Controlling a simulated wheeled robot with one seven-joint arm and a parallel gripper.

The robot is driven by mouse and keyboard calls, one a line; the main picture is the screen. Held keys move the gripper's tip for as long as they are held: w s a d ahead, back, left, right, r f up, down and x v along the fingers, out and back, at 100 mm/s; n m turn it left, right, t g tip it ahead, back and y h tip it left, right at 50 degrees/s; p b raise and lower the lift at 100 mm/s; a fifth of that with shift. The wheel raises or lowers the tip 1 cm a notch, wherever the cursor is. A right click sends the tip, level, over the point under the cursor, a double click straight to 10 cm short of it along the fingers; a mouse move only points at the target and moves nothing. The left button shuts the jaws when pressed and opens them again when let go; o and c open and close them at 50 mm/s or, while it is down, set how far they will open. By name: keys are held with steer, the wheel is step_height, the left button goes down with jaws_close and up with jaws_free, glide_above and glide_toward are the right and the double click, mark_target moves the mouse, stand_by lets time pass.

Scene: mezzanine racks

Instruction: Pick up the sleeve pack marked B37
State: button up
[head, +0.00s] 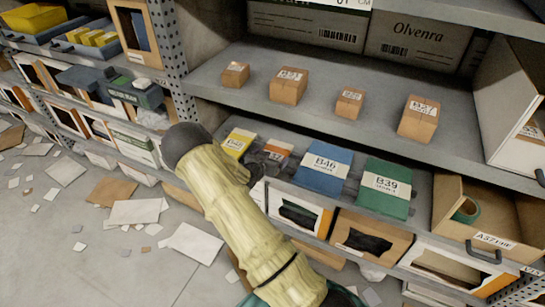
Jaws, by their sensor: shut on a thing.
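An orange and white sleeve pack (278,148) is on the lower shelf between a yellow pack and a blue pack. Its label is partly covered and I cannot read it in full. My gripper (266,160), dark grey, is at this orange pack and shut on it. My pale, fabric-covered arm crosses the middle of the picture and hides part of the gripper and the shelf edge. The yellow pack (238,142) looks marked B40, the blue pack (324,168) B46 and the green pack (384,188) B39.
Several small brown cartons, including one at the right (419,119), stand on the shelf above (330,120). Open-fronted bins (370,240) sit below the packs. Papers and cardboard litter the floor (60,230) at left.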

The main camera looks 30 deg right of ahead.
step_height(320, 180, up, 10)
steer(key=p, duration=0.2)
steer(key=shift+p, duration=0.4)
steer(key=shift+r+p, duration=0.1)
steer(key=shift+p, duration=0.2)
